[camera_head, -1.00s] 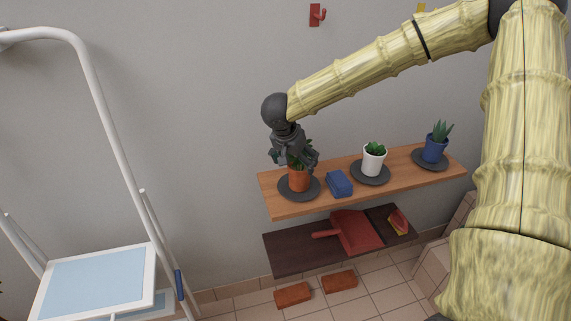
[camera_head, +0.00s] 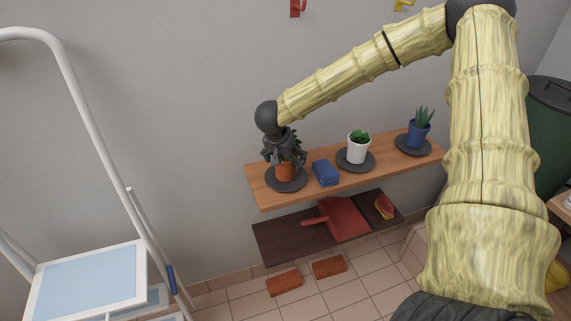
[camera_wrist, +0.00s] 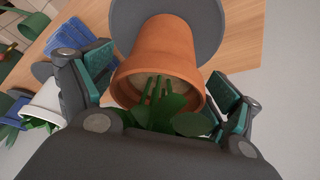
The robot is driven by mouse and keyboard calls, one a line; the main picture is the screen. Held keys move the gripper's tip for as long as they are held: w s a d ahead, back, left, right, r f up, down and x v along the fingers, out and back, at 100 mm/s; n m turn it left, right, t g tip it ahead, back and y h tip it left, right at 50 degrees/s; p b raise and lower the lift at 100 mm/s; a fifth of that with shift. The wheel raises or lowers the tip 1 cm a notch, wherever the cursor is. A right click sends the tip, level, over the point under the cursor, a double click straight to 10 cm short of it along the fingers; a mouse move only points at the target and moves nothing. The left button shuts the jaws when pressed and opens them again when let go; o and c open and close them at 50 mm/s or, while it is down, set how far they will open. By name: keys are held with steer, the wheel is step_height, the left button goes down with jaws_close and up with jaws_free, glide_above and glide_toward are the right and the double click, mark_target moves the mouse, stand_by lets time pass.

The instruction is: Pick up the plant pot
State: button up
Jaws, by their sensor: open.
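A terracotta plant pot (camera_head: 286,173) with a green plant stands on a dark round saucer (camera_head: 286,187) at the left end of the upper wooden shelf. My gripper (camera_head: 284,158) is over it, pointing down. In the wrist view the terracotta pot (camera_wrist: 160,50) lies between the two spread, teal-padded fingers of my gripper (camera_wrist: 163,90). The fingers are open, one on each side of the pot. Whether either finger touches it cannot be told. The plant's leaves (camera_wrist: 170,117) are close to the palm, and the palm hides part of them.
A blue box-like item (camera_head: 325,172), a white pot (camera_head: 358,148) and a blue pot (camera_head: 418,131) stand to the right on the upper shelf (camera_head: 262,195). A lower shelf (camera_head: 282,240) holds a red dustpan (camera_head: 343,219). A white ladder (camera_head: 95,110) stands at left.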

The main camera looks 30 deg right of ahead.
steer(key=shift+x, duration=1.4)
steer(key=shift+d, duration=0.2)
steer(key=shift+s, duration=0.1)
steer(key=c, duration=1.1)
